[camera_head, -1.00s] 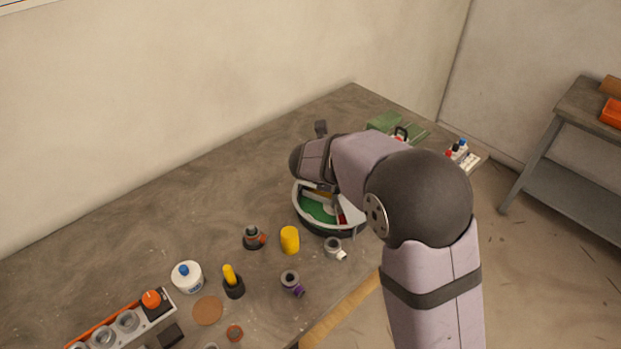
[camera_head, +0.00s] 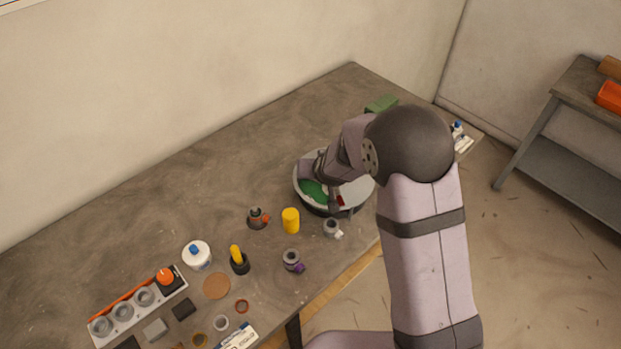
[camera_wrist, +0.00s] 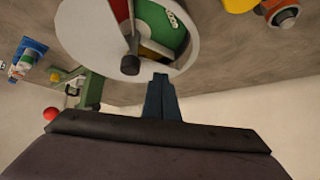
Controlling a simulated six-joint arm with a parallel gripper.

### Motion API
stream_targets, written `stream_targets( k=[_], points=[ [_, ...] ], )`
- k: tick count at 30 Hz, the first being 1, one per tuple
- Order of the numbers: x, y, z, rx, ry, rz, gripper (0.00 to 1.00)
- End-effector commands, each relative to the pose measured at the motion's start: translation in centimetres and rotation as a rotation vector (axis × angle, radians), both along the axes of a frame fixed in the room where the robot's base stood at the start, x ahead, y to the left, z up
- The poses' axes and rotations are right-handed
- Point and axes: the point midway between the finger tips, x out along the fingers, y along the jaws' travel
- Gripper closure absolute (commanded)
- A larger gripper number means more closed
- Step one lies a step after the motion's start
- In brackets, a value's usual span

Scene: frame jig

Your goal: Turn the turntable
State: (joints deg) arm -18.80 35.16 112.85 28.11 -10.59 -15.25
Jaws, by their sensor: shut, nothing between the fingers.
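The turntable (camera_head: 312,189) is a round, pale-rimmed disc with green and red sections, on the right part of the table. My arm covers much of it in the head view. In the wrist view the turntable (camera_wrist: 187,62) fills the upper middle, with a dark knob or peg (camera_wrist: 130,65) standing at its near rim. My gripper (camera_wrist: 160,82) has its dark fingers together and empty. In the wrist view the tips show just beside the turntable's rim, to the right of the peg. I cannot tell whether they touch it.
A yellow cylinder (camera_head: 291,220), a grey fitting (camera_head: 332,228) and a dark fitting with an orange part (camera_head: 257,218) stand close to the turntable. A green object (camera_head: 381,104) is behind it. A tray with round sockets (camera_head: 123,312) lies at left. The table's back left is clear.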

Motion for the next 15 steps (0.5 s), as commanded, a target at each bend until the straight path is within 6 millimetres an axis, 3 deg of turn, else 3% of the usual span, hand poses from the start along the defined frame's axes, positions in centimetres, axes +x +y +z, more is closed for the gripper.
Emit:
stream_targets(
  k=[6,15],
  points=[
    [-1.3,0.7,-0.9,-0.332,-0.018,0.451,1.00],
    [-1.8,0.8,-1.3,-0.549,-0.052,0.737,1.00]
  ],
)
